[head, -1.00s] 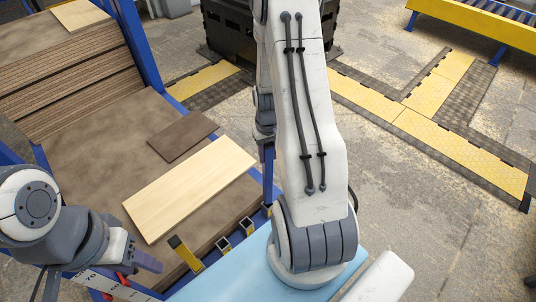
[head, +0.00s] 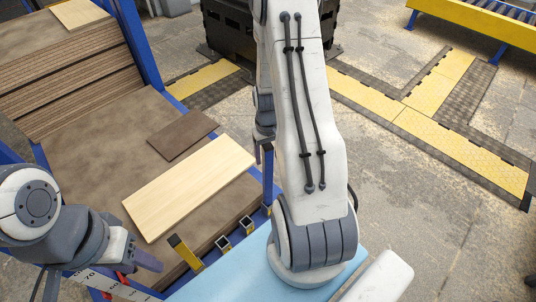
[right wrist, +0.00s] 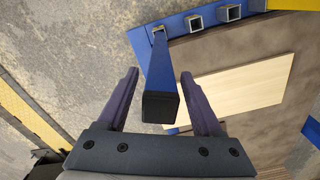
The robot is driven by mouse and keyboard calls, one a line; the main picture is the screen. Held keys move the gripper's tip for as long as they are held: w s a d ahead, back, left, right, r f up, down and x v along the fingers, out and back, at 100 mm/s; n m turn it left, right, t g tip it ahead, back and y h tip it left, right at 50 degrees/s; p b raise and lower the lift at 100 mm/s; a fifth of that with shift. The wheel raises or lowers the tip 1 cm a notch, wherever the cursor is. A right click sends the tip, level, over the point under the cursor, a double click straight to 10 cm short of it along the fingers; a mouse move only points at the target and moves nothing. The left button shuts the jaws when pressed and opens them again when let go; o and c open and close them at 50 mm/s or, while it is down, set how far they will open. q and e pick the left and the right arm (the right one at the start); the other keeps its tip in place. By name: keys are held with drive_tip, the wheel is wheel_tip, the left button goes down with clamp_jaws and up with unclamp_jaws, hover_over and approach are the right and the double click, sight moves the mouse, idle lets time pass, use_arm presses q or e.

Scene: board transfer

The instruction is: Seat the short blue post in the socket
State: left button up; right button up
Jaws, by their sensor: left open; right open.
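The short blue post (head: 268,178) stands upright at the far right end of the socket row, beside the wooden board. In the right wrist view the blue post (right wrist: 161,70) has a black cap toward me, and its far end meets a socket (right wrist: 158,29) on the blue rail. How deep it sits cannot be seen. My right gripper (right wrist: 159,76) is open, with one finger on each side of the post and gaps to both. It is mostly hidden behind my arm in the head view. My left gripper (head: 139,258) is open and empty at the lower left.
Two empty square sockets, one (head: 223,244) and another (head: 247,224), are along the rail. A yellow post (head: 185,252) with a black top stands left of them. A pale board (head: 190,187) and a dark board (head: 183,136) lie on the brown table surface (head: 90,140).

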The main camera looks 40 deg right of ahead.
wheel_tip(320, 180, up, 13)
drive_tip(key=p, duration=0.3)
drive_tip(key=s+a+r+n, duration=0.1)
drive_tip(key=a+r+n, duration=0.15)
drive_tip(key=a, duration=0.65)
drive_tip(key=a+r+n, duration=0.2)
drive_tip(key=a+r, duration=0.2)
drive_tip(key=a, duration=0.5)
drive_tip(key=s+a+r+n, duration=0.2)
drive_tip(key=s+a+n, duration=0.1)
drive_tip(key=s+a, duration=0.3)
drive_tip(key=s+a+r+n+y, duration=0.1)
drive_tip(key=s+a+r+n, duration=0.2)
drive_tip(key=s+a, duration=0.3)
drive_tip(key=s, duration=0.3)
drive_tip(key=shift+s+a, duration=0.15)
drive_tip(key=shift+a, duration=0.25)
